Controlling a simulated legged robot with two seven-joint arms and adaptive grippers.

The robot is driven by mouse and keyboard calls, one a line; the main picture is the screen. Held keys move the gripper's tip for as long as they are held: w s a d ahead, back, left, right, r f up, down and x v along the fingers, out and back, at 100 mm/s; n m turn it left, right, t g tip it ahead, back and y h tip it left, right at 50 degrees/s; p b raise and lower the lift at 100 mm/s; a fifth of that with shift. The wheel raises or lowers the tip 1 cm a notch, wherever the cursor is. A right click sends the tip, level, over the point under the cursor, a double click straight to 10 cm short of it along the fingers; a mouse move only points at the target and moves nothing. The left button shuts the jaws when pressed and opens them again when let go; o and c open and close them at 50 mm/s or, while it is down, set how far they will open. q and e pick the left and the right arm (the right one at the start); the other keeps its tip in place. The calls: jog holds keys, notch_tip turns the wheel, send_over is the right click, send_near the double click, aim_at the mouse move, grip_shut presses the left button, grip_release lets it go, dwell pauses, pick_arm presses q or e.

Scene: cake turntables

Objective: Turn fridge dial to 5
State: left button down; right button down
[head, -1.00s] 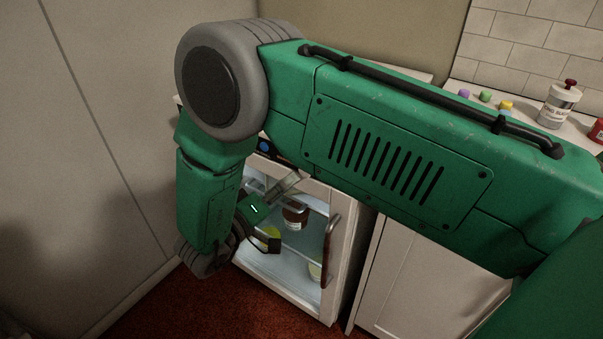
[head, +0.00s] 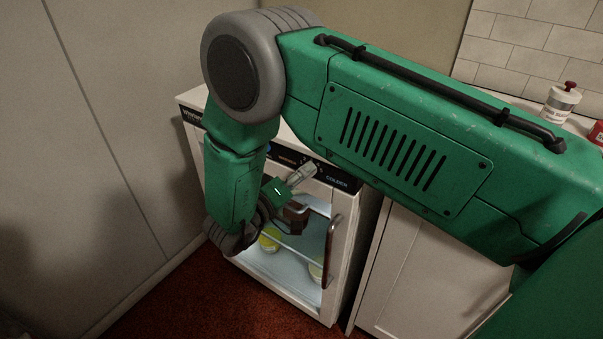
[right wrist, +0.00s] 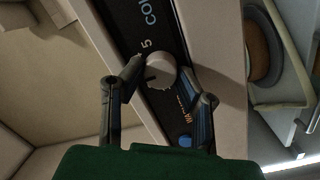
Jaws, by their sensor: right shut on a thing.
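The fridge (head: 346,245) stands at the left, with a black control strip (head: 337,181) marked "COLDER" along its upper front. My right gripper (head: 312,170) is at this strip. In the right wrist view, the pale round dial (right wrist: 161,69) sits between the two dark fingertips of the right gripper (right wrist: 165,83), which is shut on it. A "5" and part of "COLDER" show on the strip beside the dial. A dark mark shows on the dial's left side; I cannot tell its exact setting. In the head view the dial is mostly hidden by the gripper. My left gripper is out of view.
Behind the fridge's lower front are lit shelves with a yellow-topped jar (head: 270,240) and other containers. A curved handle (head: 331,250) stands at the front right. A blue button (right wrist: 185,141) is on the strip. A bottle (head: 560,103) stands on the counter at the right.

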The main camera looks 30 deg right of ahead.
jog(key=shift+f, duration=0.1)
jog(key=shift+a+m, duration=0.1)
jog(key=shift+m, duration=0.2)
jog(key=shift+s+m+t+y+p, duration=0.2)
jog(key=shift+m+p, duration=0.5)
jog(key=shift+m, duration=1.7)
jog(key=shift+w+m+t+y+p, duration=0.15)
jog(key=shift+m+y+p, duration=0.4)
jog(key=shift+m, duration=1.85)
jog(key=shift+s+m+t+y+p, duration=0.2)
jog(key=shift+m+p, duration=0.6)
jog(key=shift+m, duration=1.6)
